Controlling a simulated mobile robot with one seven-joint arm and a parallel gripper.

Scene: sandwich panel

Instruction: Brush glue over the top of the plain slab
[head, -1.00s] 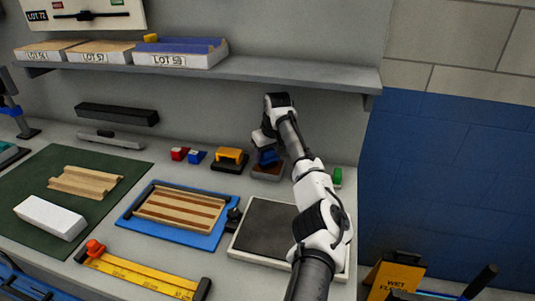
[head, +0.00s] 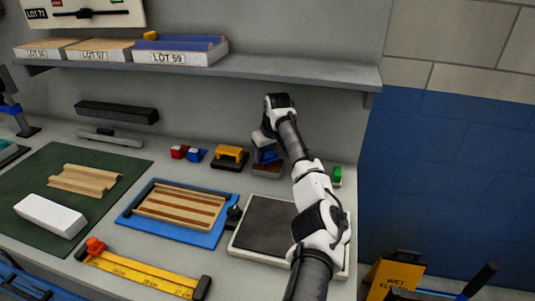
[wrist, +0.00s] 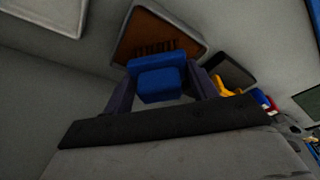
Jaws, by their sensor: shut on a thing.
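A plain white slab (head: 51,215) lies on the green mat (head: 35,180) at the left of the head view. My gripper (wrist: 160,86) is shut on the blue handle of the brush (wrist: 157,78). In the head view the brush (head: 268,157) is at the back of the bench, just above a shallow tray with a brown inside (head: 267,172). The tray also shows beyond the handle in the wrist view (wrist: 133,35). Dark bristles show against it there. The gripper is far to the right of the slab.
A ridged wooden piece (head: 85,179) lies behind the slab. A blue tray (head: 135,225) with a striped board, a yellow ruler (head: 140,275) and a dark-topped plate (head: 262,225) take up the front. A yellow-handled block (head: 229,156) stands beside the brush. A shelf (head: 290,72) hangs above.

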